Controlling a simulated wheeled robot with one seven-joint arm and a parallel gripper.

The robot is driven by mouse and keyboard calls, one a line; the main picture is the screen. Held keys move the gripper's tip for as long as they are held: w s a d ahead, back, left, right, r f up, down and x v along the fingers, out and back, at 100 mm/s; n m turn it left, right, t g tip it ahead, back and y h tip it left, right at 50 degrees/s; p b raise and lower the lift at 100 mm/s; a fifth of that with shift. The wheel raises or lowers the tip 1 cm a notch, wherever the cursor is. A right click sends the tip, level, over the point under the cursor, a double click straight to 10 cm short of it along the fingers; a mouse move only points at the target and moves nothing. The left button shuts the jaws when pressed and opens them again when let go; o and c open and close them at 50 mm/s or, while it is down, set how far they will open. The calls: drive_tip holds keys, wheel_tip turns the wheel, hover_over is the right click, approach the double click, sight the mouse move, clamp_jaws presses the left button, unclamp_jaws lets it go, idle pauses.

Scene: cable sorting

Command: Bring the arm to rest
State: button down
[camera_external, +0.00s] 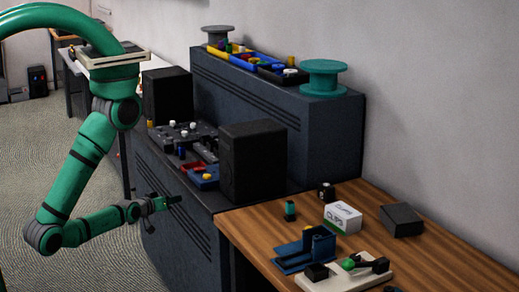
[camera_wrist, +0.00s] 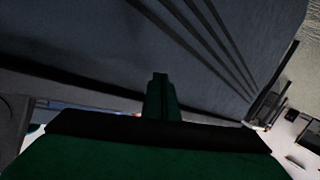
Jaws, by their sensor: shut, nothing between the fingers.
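My green and grey arm (camera_external: 75,175) comes down on the left in the external view and bends forward at its lower elbow. My gripper (camera_external: 174,201) is shut and empty. It is in front of the side of the dark cabinet (camera_external: 180,245), below the cabinet's top edge. I cannot tell if it touches the cabinet. In the wrist view my shut gripper fingers (camera_wrist: 161,82) point at the dark cabinet side (camera_wrist: 215,50), which has long slots.
A black speaker-like box (camera_external: 253,160) and a mixer-like panel (camera_external: 182,135) stand on the cabinet. A wooden table (camera_external: 420,250) at right holds a blue holder (camera_external: 305,250), a white box (camera_external: 342,217) and a dark box (camera_external: 401,219). The floor (camera_external: 40,135) at left is clear.

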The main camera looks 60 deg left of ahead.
drive_tip(key=s+d+r+m+h, duration=0.2)
drive_tip(key=d+r+m, duration=0.1)
drive_tip(key=d, duration=0.4)
drive_tip(key=s+d+r+m+t+h, duration=0.1)
drive_tip(key=s+d+r+m+h, duration=0.1)
drive_tip(key=d, duration=0.6)
drive_tip(key=s+d+r+m+t+h, duration=0.1)
drive_tip(key=s+d+r+m+h, duration=0.1)
drive_tip(key=d, duration=0.6)
wheel_tip(320, 180, up, 2)
drive_tip(key=m+h, duration=0.1)
drive_tip(key=m, duration=0.2)
drive_tip(key=shift+s+h, duration=0.2)
drive_tip(key=shift+h, duration=0.1)
idle(0.6)
